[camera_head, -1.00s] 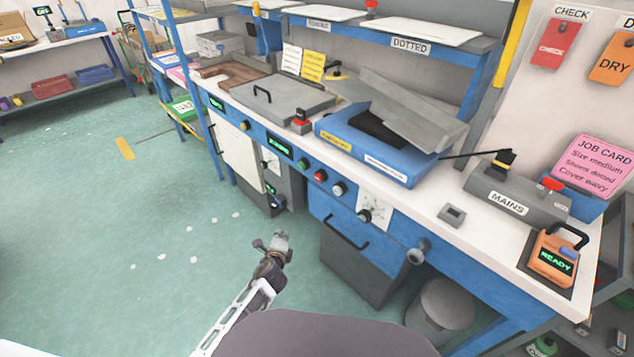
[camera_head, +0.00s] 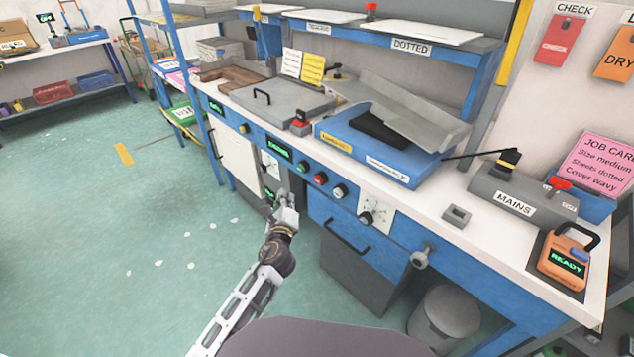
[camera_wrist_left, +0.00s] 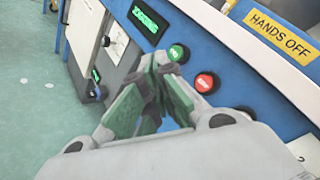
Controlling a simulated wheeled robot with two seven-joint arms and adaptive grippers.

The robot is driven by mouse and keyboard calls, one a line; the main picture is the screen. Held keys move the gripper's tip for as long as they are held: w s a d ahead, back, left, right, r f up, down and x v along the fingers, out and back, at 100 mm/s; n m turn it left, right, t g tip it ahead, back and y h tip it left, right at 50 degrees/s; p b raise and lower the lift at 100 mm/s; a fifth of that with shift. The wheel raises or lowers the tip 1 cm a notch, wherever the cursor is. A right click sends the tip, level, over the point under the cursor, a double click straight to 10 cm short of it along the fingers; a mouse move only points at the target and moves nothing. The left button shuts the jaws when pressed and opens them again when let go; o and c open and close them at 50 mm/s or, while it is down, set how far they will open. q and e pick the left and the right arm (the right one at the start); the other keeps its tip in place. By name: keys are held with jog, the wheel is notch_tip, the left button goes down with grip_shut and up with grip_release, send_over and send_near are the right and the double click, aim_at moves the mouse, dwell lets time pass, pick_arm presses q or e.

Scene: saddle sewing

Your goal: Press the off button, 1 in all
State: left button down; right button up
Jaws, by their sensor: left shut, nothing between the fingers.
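The red button (camera_head: 320,178), which looks like the off button, sits on the blue front panel between a green button (camera_head: 302,166) and a pale knob (camera_head: 339,191). In the left wrist view the red button (camera_wrist_left: 206,82) is right of the fingertips, and the green button (camera_wrist_left: 178,53) is just beyond them. Its lettering is too blurred to read. My left gripper (camera_head: 287,202) is shut and empty, below and left of the buttons, apart from the red one. My right gripper is not in view.
A lit display (camera_head: 279,148) is left of the buttons. A dial (camera_head: 366,218) and a drawer handle (camera_head: 346,235) are to the right and below. A blue press (camera_head: 370,150) stands on the bench above.

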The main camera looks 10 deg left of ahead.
aim_at(319, 179)
pick_arm(q)
jog(key=w+d+b, duration=0.2)
jog(key=w+d, duration=0.3)
jog(key=w, duration=0.2)
jog(key=shift+d+b, duration=0.2)
jog(key=shift+b, duration=0.15)
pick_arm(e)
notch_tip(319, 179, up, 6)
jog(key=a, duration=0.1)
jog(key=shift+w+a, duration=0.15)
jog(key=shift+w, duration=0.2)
pick_arm(q)
jog(key=shift+w+d, duration=0.6)
jog(key=shift+w, duration=0.1)
dwell(2.8)
jog(key=shift+s+a, duration=0.1)
jog(key=shift+s, duration=0.05)
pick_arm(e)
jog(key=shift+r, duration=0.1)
pick_arm(q)
jog(key=shift+s+a+p, duration=0.5)
jog(key=shift+s, duration=0.1)
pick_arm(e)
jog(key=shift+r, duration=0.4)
pick_arm(q)
jog(key=shift+s, duration=0.1)
